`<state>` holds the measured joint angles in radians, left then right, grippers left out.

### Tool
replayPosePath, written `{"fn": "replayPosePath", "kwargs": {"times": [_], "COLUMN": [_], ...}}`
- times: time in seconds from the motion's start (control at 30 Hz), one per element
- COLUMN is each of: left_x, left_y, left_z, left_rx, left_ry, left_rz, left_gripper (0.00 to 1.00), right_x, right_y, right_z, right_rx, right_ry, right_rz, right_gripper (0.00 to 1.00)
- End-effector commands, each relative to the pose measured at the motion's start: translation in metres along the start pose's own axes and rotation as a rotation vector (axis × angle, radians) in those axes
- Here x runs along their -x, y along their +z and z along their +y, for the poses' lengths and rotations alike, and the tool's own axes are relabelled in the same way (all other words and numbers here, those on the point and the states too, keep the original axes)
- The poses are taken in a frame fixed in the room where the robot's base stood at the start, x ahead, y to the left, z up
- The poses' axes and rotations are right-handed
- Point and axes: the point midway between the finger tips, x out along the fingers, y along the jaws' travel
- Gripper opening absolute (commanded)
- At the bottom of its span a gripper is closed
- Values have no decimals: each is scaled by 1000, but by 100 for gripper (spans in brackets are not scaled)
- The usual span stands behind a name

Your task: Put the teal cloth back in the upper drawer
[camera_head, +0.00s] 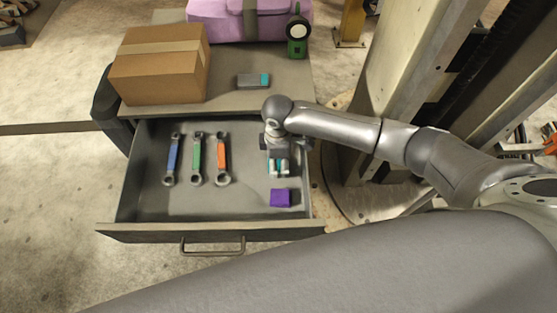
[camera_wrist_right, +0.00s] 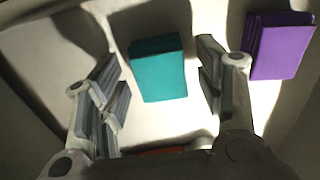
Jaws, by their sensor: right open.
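The teal cloth (camera_wrist_right: 158,72) is a small folded block. In the right wrist view it shows between the two separated fingers of my right gripper (camera_wrist_right: 165,88), with a gap on each side. It appears to rest on the light drawer floor. In the head view my right gripper (camera_head: 278,168) reaches down into the right side of the open drawer (camera_head: 200,234) and mostly hides the cloth; only bits of teal show at its fingers. My left gripper is not in view.
A folded purple cloth (camera_head: 280,198) lies near the drawer front, close to the gripper. Blue, green and orange wrenches (camera_head: 196,158) lie at the left. On the cabinet top are a cardboard box (camera_head: 160,75), a grey-and-teal block (camera_head: 253,81) and a green device (camera_head: 297,40).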

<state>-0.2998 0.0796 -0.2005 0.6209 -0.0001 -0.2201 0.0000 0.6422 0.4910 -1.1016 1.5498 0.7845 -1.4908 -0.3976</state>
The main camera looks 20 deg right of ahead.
Motion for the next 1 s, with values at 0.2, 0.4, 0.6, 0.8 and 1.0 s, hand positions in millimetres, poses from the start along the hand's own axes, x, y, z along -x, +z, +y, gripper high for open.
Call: {"fn": "replayPosePath", "kwargs": {"times": [0.2,0.4,0.6,0.8,1.0], "left_x": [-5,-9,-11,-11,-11], "left_y": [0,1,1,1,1], "left_z": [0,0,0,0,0], "left_rx": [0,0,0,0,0], "left_ry": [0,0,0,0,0], "left_rz": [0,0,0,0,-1], "left_gripper": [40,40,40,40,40], "right_x": [43,84,108,114,114], "right_y": [-1,0,0,0,0], "right_z": [1,1,1,0,0], "right_rx": [2,2,0,0,0], "right_ry": [5,4,2,0,0], "right_rz": [5,3,2,2,2], "right_gripper": [62,62,62,62,62]}}
